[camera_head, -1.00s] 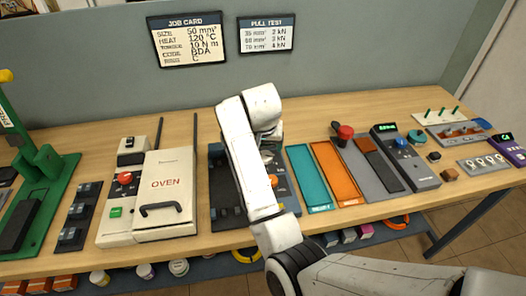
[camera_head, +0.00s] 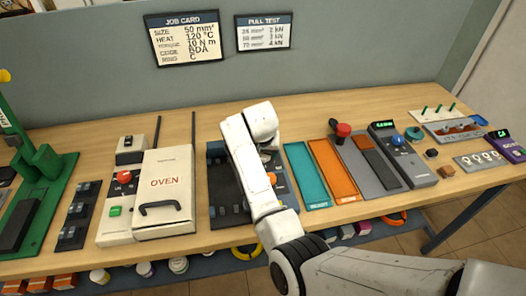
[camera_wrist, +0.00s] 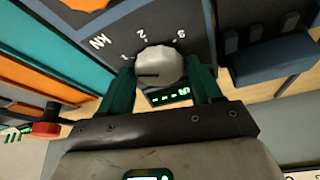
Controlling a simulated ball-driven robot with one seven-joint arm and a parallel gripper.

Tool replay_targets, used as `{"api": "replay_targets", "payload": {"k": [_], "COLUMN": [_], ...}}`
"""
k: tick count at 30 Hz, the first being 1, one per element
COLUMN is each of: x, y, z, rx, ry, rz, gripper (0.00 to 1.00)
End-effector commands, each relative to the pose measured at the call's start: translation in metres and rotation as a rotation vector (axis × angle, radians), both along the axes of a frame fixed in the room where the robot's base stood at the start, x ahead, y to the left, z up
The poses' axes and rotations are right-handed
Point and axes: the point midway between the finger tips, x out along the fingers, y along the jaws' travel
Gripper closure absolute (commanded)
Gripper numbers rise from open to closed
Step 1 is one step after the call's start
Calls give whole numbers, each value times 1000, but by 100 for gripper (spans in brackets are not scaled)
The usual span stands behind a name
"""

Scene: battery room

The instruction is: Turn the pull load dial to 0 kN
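The pull load dial (camera_wrist: 160,66) is a round grey knob on a dark panel in the wrist view. Numerals 1, 2 and 3 and a kN mark stand around it. Its dark pointer line points left, below the 1; no 0 numeral shows, and the left finger covers part of the scale. My gripper (camera_wrist: 162,84) has one green finger on each side of the knob, and both appear to touch it. In the head view, my arm hides the dial and gripper over the dark pull tester (camera_head: 224,190).
A small green-lit display (camera_wrist: 172,96) sits just beyond the dial, partly hidden. In the head view, the oven (camera_head: 165,195) stands left, and teal (camera_head: 306,175) and orange (camera_head: 333,170) trays lie right. The job card (camera_head: 186,38) and pull test card (camera_head: 264,33) hang behind.

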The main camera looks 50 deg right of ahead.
Motion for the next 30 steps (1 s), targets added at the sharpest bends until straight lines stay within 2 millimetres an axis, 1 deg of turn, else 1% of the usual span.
{"api": "replay_targets", "payload": {"k": [1, 2, 12, 22, 26, 30], "x": [0, 0, 0, -1, -1, -2], "y": [0, 0, 0, 0, -1, -2], "z": [0, 0, 0, 2, 3, 4], "rx": [0, 0, 0, 0, 0, 0], "ry": [0, 0, 0, 1, 1, 2], "rz": [0, 0, 0, 46, 111, 217], "gripper": [41, 44, 77, 77, 77, 77]}}
